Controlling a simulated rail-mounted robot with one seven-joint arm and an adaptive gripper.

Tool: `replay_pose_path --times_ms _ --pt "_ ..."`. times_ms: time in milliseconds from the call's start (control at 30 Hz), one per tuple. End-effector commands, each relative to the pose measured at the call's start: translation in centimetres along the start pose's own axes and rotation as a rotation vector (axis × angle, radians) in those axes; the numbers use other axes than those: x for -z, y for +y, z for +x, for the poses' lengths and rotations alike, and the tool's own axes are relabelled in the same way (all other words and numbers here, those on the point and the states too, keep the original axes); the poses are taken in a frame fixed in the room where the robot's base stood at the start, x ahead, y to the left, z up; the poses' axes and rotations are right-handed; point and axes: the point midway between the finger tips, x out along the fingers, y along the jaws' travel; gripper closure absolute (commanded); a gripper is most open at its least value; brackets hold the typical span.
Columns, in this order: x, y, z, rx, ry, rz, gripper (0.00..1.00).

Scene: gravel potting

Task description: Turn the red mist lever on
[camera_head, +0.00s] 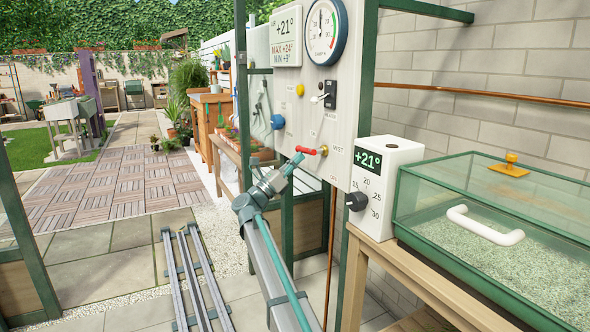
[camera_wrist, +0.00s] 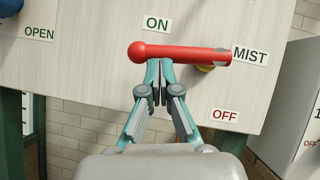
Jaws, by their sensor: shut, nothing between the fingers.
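The red mist lever (camera_wrist: 180,53) lies nearly level in the wrist view, its round knob at the left. Its right end is by the MIST label (camera_wrist: 250,55) and a brass fitting (camera_wrist: 206,68). The ON label (camera_wrist: 157,24) is above the lever, and the OFF label (camera_wrist: 225,115) is below and to the right. My gripper (camera_wrist: 160,75) is shut and empty, its tips just under the lever near the knob; I cannot tell whether they touch. In the head view, the lever (camera_head: 308,151) sticks out leftward from the white panel, with my gripper (camera_head: 298,160) at it.
The panel (camera_head: 290,100) also holds a gauge (camera_head: 325,32), a black switch (camera_head: 329,95), a yellow button (camera_head: 300,89) and a blue knob (camera_head: 278,122). A white thermostat box (camera_head: 385,180) and a glass-lidded gravel case (camera_head: 500,220) stand at the right.

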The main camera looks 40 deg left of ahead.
Motion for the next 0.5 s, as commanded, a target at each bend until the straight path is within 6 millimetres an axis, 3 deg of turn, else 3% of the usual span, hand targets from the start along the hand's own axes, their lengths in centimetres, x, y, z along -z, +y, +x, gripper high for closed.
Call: replay_pose_path --times_ms 500 --pt "-0.45 -0.07 0.44 -0.001 0.001 -0.003 1.00"
